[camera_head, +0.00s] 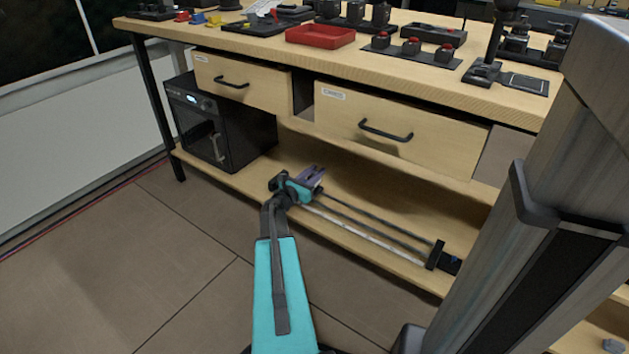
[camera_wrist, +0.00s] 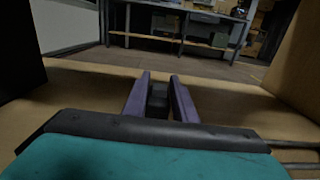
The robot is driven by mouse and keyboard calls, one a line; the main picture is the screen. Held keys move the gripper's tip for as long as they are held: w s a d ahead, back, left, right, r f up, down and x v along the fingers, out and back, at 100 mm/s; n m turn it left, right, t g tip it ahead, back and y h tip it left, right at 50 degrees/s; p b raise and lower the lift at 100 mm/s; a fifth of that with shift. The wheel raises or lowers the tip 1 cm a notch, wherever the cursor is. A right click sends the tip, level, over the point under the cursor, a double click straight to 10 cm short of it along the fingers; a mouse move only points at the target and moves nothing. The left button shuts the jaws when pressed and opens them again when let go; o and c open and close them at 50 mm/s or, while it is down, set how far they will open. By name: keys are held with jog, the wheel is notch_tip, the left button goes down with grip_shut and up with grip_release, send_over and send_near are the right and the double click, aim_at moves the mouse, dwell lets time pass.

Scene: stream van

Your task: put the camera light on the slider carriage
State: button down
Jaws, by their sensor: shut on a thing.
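My gripper (camera_head: 316,172) is low over the left end of the slider (camera_head: 368,231), which lies on the lower shelf of the workbench. The slider has long parallel rails and a black end block at the right. In the wrist view my gripper (camera_wrist: 160,78) has its purple fingers on either side of a small dark block (camera_wrist: 158,98), which appears to be the camera light. The head view does not show the block clearly. The slider carriage cannot be made out; my gripper and wrist cover that end. Whether the block touches the slider cannot be told.
The lower shelf (camera_head: 235,180) has bare wood around the slider. A black cabinet (camera_head: 215,125) stands at its left. Two drawers (camera_head: 400,128) hang above, under the benchtop. A red tray (camera_head: 320,37) and several small devices sit on the benchtop. Floor is clear in front.

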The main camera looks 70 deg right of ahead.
jog(key=shift+w+d, duration=0.25)
jog(key=shift+d, duration=0.05)
jog(key=shift+f, duration=0.1)
jog(key=shift+f+b, duration=1.05)
jog(key=shift+f, duration=0.6)
jog(key=shift+f, duration=0.15)
jog(key=c, duration=1.5)
grip_release()
jog(key=shift+o, duration=0.2)
